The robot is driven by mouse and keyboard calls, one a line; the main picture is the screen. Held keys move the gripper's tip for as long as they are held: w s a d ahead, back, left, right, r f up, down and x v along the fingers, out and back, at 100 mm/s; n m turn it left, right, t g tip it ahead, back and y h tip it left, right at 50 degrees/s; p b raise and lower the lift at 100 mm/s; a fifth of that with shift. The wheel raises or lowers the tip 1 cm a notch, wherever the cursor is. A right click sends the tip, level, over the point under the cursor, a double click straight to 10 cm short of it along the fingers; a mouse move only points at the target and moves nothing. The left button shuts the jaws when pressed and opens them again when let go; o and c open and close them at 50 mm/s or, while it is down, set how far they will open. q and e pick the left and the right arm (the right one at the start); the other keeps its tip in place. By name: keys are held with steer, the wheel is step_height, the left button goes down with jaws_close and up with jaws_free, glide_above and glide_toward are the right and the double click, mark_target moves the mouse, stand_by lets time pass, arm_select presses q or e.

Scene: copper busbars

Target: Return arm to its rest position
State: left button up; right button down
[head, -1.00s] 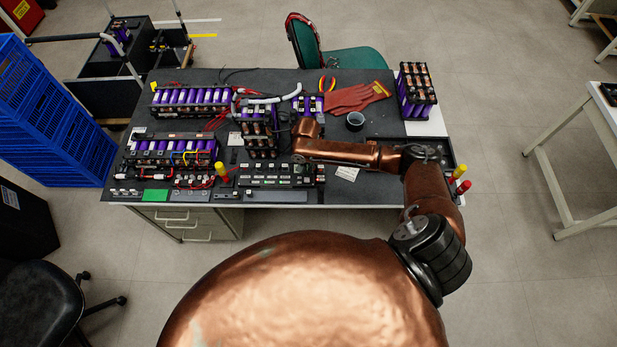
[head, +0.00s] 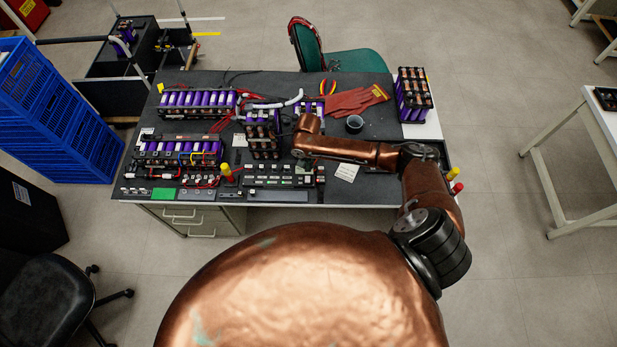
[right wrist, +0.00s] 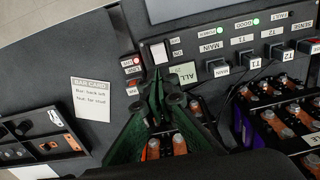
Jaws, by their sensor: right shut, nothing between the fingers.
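My right arm reaches in from the right in the head view and bends left over the workbench (head: 370,190). My right gripper (head: 286,132) is a small dark shape beside the upright battery module (head: 262,136), partly hidden by my wrist. In the right wrist view my right gripper (right wrist: 170,95) shows dark fingers with green sides, shut and empty. It is close to the labelled switch panel (right wrist: 215,48). Copper-coloured busbars (right wrist: 179,144) on purple cells lie below and beside the fingers. My left gripper is in neither view.
A white card (right wrist: 92,99) and dark tray (right wrist: 42,138) lie left in the wrist view.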

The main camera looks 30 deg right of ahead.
steer(key=s+a+n+t+y, duration=0.25)
steer(key=s+a+n, duration=0.35)
steer(key=s+a, duration=0.55)
steer(key=s+d+r+t+h, duration=0.15)
steer(key=s+d+r, duration=0.25)
steer(key=s+d, duration=0.4)
steer(key=s+d+r+h, duration=0.2)
steer(key=s+d+r, duration=0.2)
steer(key=s+d, duration=0.35)
step_height(320, 180, down, 35)
steer(key=s+a+n+g+b, duration=0.1)
steer(key=a+g+b, duration=0.1)
steer(key=b, duration=0.4)
steer(key=s+f+b, duration=0.2)
steer(key=s+f, duration=0.7)
steer(key=f, duration=0.3)
steer(key=s+f+g+b, duration=0.1)
steer(key=s+f+b, duration=0.2)
steer(key=s+f, duration=0.7)
steer(key=shift+s+f+n+y, duration=0.2)
steer(key=shift+f+n+y, duration=0.2)
steer(key=shift+f, duration=0.45)
